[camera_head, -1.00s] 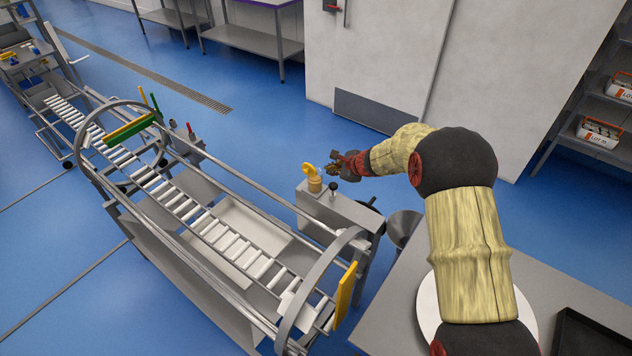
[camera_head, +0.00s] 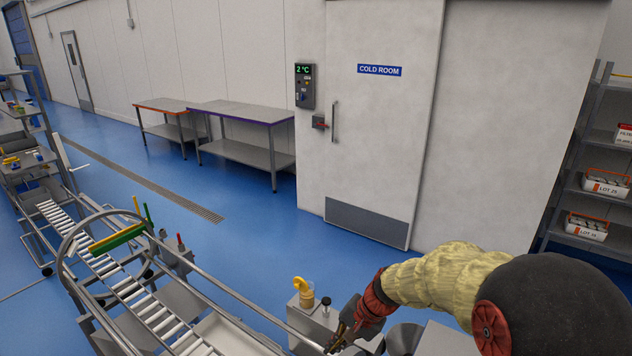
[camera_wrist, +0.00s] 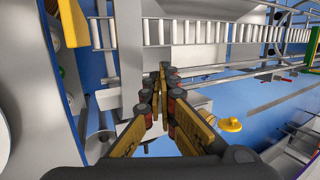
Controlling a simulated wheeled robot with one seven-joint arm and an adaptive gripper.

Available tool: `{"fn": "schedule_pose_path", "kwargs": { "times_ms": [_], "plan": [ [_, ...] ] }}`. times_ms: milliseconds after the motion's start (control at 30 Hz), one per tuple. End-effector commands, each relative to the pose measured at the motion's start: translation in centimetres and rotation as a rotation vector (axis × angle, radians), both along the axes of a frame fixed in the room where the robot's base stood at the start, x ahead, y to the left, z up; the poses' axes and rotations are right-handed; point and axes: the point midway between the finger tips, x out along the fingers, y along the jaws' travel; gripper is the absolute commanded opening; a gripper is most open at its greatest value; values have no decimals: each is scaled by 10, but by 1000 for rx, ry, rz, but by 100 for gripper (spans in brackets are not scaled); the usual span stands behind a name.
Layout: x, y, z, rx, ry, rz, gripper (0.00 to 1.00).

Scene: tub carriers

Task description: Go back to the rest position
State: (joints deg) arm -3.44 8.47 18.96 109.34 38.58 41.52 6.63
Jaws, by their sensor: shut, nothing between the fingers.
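My gripper (camera_head: 338,342) is at the bottom of the head view, just right of and nearer than a post with a yellow knob (camera_head: 303,288). In the wrist view my gripper (camera_wrist: 163,70) has its two yellow-and-dark fingers together at the tips, with nothing between them. The yellow knob (camera_wrist: 230,124) shows there to the right of the fingers, apart from them. My arm runs in from the lower right of the head view, bent at the elbow.
A roller conveyor (camera_head: 145,306) with steel rails lies left and below my gripper; its rollers (camera_wrist: 205,31) cross the top of the wrist view. Behind are a cold room door (camera_head: 383,130), steel tables (camera_head: 240,112) and a shelf of lot crates (camera_head: 604,186). Blue floor lies open between.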

Motion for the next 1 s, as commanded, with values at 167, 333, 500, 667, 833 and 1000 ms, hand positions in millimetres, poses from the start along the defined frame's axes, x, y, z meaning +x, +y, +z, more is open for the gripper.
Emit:
{"fn": "schedule_pose_path", "kwargs": {
  "times_ms": [167, 333, 500, 667, 833, 1000],
  "plan": [
    [-62, -30, 33, -113, -52, 188, 0],
    [-115, -60, 57, -221, -99, 327, 0],
    [-161, -89, 75, -330, -152, 425, 0],
    [-198, -114, 88, -427, -210, 480, 0],
    [-228, -133, 101, -515, -291, 494, 0],
    [-244, -140, 118, -560, -393, 467, 0]
  ]
}}
